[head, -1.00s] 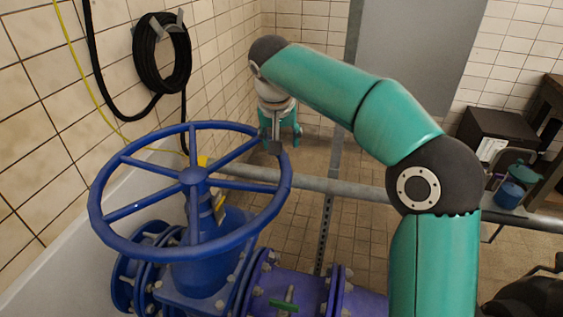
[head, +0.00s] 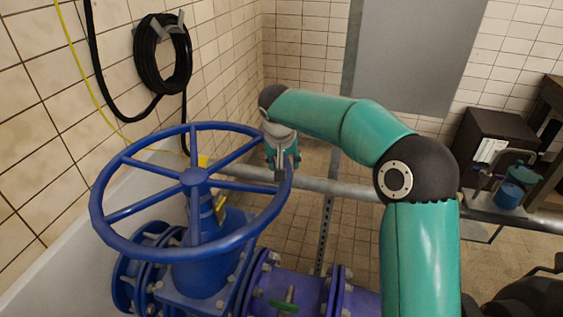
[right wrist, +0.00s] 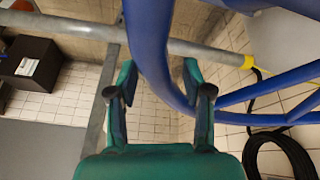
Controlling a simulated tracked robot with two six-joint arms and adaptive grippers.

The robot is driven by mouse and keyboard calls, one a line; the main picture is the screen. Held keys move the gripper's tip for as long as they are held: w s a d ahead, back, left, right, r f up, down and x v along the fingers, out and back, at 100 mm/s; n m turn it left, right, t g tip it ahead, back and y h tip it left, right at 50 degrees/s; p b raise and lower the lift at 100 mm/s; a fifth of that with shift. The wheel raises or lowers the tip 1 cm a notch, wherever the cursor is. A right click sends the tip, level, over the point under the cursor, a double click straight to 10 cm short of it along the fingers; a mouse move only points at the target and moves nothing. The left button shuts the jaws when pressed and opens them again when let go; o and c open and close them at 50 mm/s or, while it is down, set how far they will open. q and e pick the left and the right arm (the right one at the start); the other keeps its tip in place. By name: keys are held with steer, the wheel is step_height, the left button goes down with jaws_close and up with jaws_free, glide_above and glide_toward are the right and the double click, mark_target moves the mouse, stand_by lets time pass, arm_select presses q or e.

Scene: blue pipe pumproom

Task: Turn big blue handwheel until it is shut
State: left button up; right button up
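The big blue handwheel (head: 196,178) lies roughly level on top of a blue valve at the left of the head view, with several spokes and a central hub. My right gripper (head: 283,175) is at the right-hand part of its rim, with a dark fingertip overlapping the rim. In the right wrist view the handwheel rim (right wrist: 151,50) runs between the two spread fingers of my right gripper (right wrist: 160,82). The gap is wider than the rim, and I cannot tell whether either finger touches it. My left gripper is not in view.
A grey horizontal pipe (head: 335,187) runs behind the wheel. A black hose coil (head: 162,55) hangs on the tiled left wall. A dark box (head: 492,137) and a blue-green device (head: 512,190) stand at the right. A purple pipe (head: 300,291) runs below.

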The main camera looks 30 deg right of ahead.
jaws_close()
